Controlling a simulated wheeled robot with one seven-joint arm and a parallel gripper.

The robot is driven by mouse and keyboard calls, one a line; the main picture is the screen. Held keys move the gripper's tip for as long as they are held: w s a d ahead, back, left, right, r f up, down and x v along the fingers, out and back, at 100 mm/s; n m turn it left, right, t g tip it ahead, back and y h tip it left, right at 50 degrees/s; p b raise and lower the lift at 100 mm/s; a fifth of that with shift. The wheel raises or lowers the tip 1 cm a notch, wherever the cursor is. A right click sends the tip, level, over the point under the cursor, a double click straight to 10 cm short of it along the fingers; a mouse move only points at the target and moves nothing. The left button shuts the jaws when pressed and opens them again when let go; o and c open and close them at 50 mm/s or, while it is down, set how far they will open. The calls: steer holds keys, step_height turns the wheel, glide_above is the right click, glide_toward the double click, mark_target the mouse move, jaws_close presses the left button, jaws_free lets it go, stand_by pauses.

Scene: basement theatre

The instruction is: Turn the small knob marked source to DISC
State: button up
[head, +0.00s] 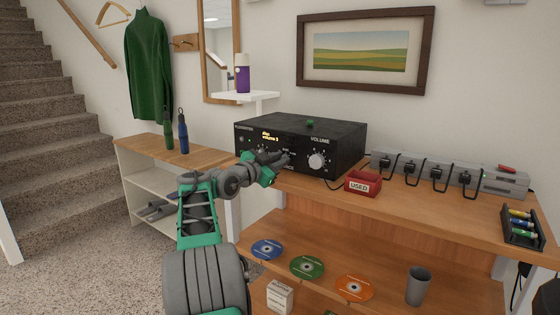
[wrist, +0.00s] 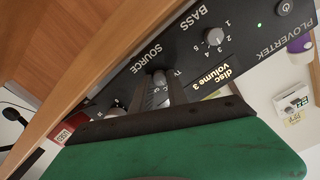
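The black amplifier (head: 340,135) stands on the wooden counter, and its front panel fills much of the wrist view (wrist: 245,65). Its display (head: 270,136) reads "disc" and "volume 3", clearer in the wrist view (wrist: 212,83). The small source knob (wrist: 159,78) sits under the printed word SOURCE, with a "TV" label beside it. My gripper (head: 284,160) is at the panel's lower middle and hides this knob in the head view. In the wrist view its two dark fingers (wrist: 161,90) lie on either side of the knob; I cannot tell whether they press on it.
The bass knob (wrist: 214,37) and the large volume knob (head: 317,161) are near my gripper. A red "USED" box (head: 362,184) stands right of the amplifier. A power strip with plugs (head: 435,174) lies farther right. Discs (head: 307,267) and a grey cup (head: 418,285) are on the lower shelf.

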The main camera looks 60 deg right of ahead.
steer(key=o, duration=0.5)
steer(key=shift+c, duration=0.2)
steer(key=w+a+p, duration=0.1)
steer(key=a, duration=0.6)
steer(key=shift+w+a+p, duration=0.2)
steer(key=shift+a+p, duration=0.1)
steer(key=shift+a, duration=0.05)
